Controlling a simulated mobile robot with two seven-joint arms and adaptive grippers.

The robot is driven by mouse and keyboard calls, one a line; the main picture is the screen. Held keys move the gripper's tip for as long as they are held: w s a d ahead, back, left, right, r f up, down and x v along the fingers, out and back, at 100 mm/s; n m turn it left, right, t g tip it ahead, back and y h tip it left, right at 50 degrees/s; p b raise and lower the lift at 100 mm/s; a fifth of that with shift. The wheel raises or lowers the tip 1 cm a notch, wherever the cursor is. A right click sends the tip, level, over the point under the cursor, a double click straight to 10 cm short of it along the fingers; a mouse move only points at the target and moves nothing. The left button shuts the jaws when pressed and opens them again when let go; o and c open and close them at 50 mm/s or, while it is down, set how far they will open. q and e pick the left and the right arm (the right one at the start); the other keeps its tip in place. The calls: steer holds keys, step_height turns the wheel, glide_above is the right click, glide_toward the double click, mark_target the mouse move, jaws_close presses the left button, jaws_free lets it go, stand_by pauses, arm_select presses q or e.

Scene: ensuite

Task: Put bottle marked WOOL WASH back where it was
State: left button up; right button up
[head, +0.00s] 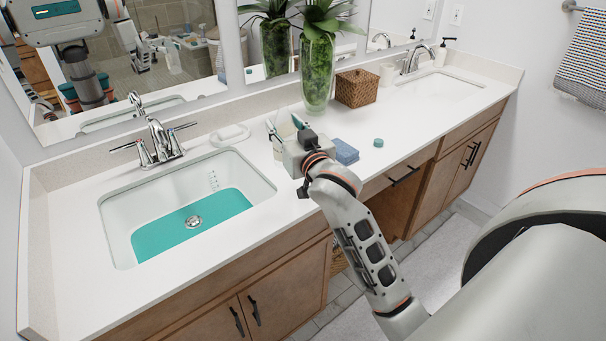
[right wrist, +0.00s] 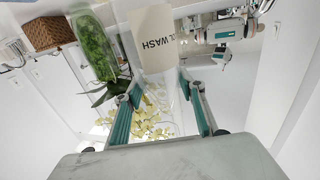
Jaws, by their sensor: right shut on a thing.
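The bottle marked WOOL WASH (right wrist: 153,38) shows in the right wrist view as a pale body with the letters "L WASH" visible. In the head view, my right gripper (head: 287,140) is over the counter just right of the near sink, and it largely hides the bottle. In the right wrist view, the two teal-padded fingers (right wrist: 160,108) are on either side of the bottle, shut on it. My left gripper is not directly in view.
The near sink (head: 125,215) has teal liquid in its bottom. A soap dish (head: 230,134), blue sponge-like block (head: 345,151), teal cap (head: 378,142), plant vase (head: 317,75) and wicker basket (head: 357,88) stand around the gripper. The counter's right front (head: 415,130) is clear.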

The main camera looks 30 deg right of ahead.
steer(key=w+d+r+m+h+b, duration=0.1)
steer(key=w+d+r+m+h, duration=0.15)
steer(key=w+d+r, duration=0.45)
arm_select(q)
steer(key=f+b, duration=0.2)
steer(key=f, duration=0.1)
steer(key=d+f+b, duration=0.1)
steer(key=f+b, duration=0.1)
steer(key=shift+s, duration=0.15)
arm_select(e)
step_height(320, 180, down, 17)
steer(key=s+d, duration=0.1)
steer(key=shift+s+r+n+g, duration=0.15)
steer(key=shift+s+n+g, duration=0.15)
steer(key=shift+s+n, duration=0.05)
steer(key=o, duration=1.6)
steer(key=shift+c, duration=0.2)
arm_select(q)
steer(key=shift+f, duration=0.1)
